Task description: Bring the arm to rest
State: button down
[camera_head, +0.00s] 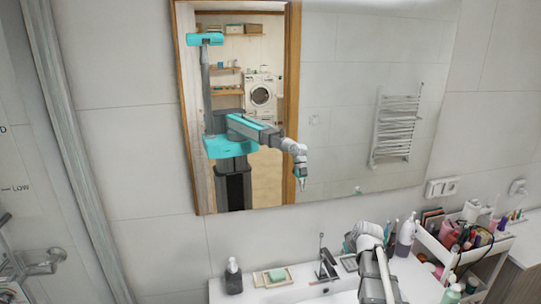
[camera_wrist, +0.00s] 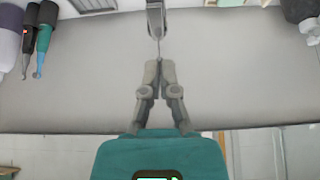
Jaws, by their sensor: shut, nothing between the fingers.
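In the wrist view my gripper (camera_wrist: 159,65) is shut, its two fingertips together with nothing between them. It is over the pale counter strip (camera_wrist: 75,95), and a metal faucet part (camera_wrist: 156,18) shows just past the tips. I cannot tell the gap between them. In the head view my arm (camera_head: 372,255) reaches over the washbasin area at the lower right, bent at the wrist. Its fingers are hidden there behind the arm. The mirror (camera_head: 350,60) reflects my body, with the arm stretched out and the gripper pointing down.
The faucet (camera_head: 327,265), a soap dish (camera_head: 272,276) and a dark soap dispenser (camera_head: 233,277) stand left of my arm. Toothbrushes (camera_wrist: 36,35) show in the wrist view. The wall is behind.

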jog(key=s+a+f+m+g+b, duration=0.1)
jog(key=s+a+f+g+b, duration=0.2)
jog(key=s+a+f+b, duration=0.3)
jog(key=s+a+f+g+h+b, duration=0.1)
jog(key=s+a+f+g+b, duration=0.2)
jog(key=s+a+f+b, duration=0.4)
jog(key=s+f, duration=0.3)
jog(key=s, duration=0.2)
jog(key=shift+s+a+f+m, duration=0.15)
jog(key=shift+s+a+m, duration=0.2)
jog(key=shift+m, duration=0.05)
